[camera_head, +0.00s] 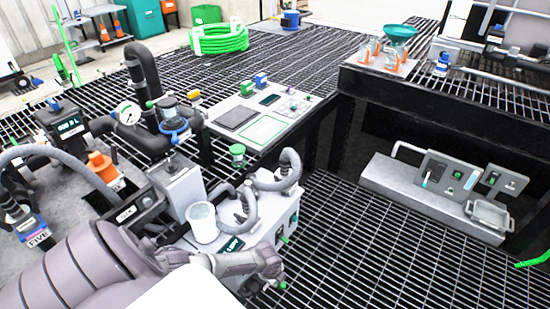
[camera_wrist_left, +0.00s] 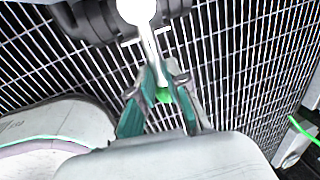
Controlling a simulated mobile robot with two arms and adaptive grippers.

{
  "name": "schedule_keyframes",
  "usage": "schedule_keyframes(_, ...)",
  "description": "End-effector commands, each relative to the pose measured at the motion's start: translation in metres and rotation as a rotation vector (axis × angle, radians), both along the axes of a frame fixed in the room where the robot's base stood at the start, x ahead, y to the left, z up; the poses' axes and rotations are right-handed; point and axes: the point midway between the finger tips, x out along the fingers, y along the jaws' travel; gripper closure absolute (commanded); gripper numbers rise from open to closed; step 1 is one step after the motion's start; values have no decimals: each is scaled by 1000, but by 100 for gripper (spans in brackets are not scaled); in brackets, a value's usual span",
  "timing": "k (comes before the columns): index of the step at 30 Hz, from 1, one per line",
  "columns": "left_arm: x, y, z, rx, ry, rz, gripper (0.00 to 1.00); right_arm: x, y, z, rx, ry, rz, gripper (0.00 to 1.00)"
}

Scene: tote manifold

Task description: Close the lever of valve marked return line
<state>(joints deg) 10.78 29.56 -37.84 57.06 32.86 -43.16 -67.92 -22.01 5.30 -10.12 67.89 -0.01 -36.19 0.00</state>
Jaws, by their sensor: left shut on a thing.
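My left gripper (camera_head: 276,272) is at the front end of a light grey box (camera_head: 262,232), low in the head view. In the left wrist view, its two teal-lined fingers (camera_wrist_left: 162,98) are closed around a slim pale lever (camera_wrist_left: 151,50) with a green tip (camera_wrist_left: 165,97). The lever runs up to a round white hub (camera_wrist_left: 136,10) on a dark pipe body (camera_wrist_left: 92,20). In the head view my arm and gripper hide most of this valve. I cannot read a return line mark on it. My right gripper is not in view.
Another small green handle (camera_head: 284,239) sticks out of the box close to my gripper. A white cup (camera_head: 203,222) and a grey hose (camera_head: 291,172) are on or near it. Open grating (camera_head: 370,250) lies to the right. A dark raised bench (camera_head: 400,95) stands beyond.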

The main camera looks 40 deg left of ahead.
Motion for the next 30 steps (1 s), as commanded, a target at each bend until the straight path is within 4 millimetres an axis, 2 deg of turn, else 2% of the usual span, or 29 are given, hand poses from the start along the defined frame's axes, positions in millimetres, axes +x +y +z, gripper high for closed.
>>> schedule_keyframes(1, -1, -1, 0, 0, 2, -6, 100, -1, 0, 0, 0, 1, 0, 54)
schedule_keyframes(2, -1, -2, 0, 0, 2, -7, 83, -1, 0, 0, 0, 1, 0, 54)
schedule_keyframes(6, -1, -1, -1, 1, 2, -5, 60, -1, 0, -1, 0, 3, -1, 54)
schedule_keyframes(15, -1, 0, 0, 1, 2, -3, 60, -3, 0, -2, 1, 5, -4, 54)
schedule_keyframes(20, -2, 1, 8, 1, 0, -4, 60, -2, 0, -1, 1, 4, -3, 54)
schedule_keyframes(25, -7, 0, 30, 1, 0, -6, 60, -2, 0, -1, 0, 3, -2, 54)
schedule_keyframes(30, -13, -1, 61, 2, 1, -6, 60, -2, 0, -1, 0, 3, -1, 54)
